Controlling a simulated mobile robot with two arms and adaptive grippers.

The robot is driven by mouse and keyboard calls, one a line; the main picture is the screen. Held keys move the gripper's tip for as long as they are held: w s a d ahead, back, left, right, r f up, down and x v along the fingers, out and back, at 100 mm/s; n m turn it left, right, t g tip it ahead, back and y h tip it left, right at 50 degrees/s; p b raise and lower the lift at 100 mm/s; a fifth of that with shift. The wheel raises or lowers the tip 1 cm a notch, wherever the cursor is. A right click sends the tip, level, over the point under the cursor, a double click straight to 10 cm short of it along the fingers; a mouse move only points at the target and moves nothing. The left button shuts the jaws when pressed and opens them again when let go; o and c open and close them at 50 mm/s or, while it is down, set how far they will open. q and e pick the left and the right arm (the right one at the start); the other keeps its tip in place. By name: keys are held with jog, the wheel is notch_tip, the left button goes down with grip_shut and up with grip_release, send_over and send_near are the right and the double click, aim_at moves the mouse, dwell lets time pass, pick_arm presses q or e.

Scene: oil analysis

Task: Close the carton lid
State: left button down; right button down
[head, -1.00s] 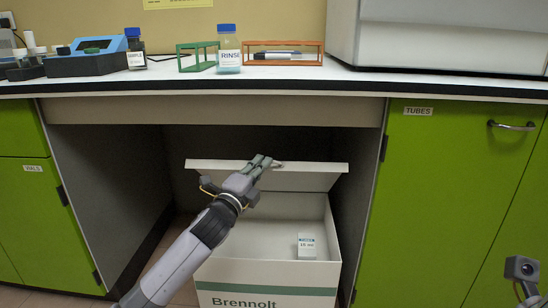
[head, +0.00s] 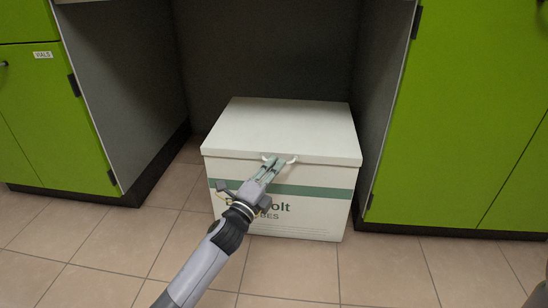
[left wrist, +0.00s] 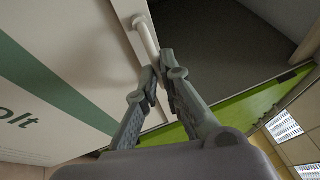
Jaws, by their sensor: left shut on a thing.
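The white carton (head: 300,222) with a green band stands on the floor in the open bay under the bench. Its lid (head: 288,122) lies flat over the top, and no gap shows along the front edge in the head view. A small white handle (head: 292,160) sits on the lid's front edge and shows in the left wrist view too (left wrist: 147,36). My left gripper (head: 270,165) is at the front of the lid, its fingers shut on the handle (left wrist: 155,75). The inside of the carton is hidden. My right gripper is not in view.
Green cabinets stand left (head: 80,120) and right (head: 460,120) of the bay, with grey side panels beside the carton. The tiled floor (head: 390,275) in front is clear. There is some free room left of the carton.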

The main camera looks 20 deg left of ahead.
pick_arm(q)
jog(key=shift+w+a+f+b, duration=0.1)
jog(key=shift+a+f+b, duration=0.1)
jog(key=shift+f, duration=0.25)
jog(key=shift+a+f+b, duration=0.1)
jog(key=shift+f+b, duration=0.05)
jog(key=shift+f, duration=0.3)
jog(key=shift+d+f, duration=0.1)
jog(key=shift+f, duration=0.1)
jog(key=c, duration=1.8)
grip_release()
jog(key=shift+w+d+f, duration=0.15)
jog(key=shift+d+f, duration=0.05)
jog(key=shift+f, duration=0.15)
jog(key=shift+o, duration=0.2)
jog(key=r+v, duration=0.3)
jog(key=v, duration=1.1)
jog(key=shift+s+r, duration=0.15)
jog(key=shift+s, duration=0.55)
jog(key=shift+a, duration=0.1)
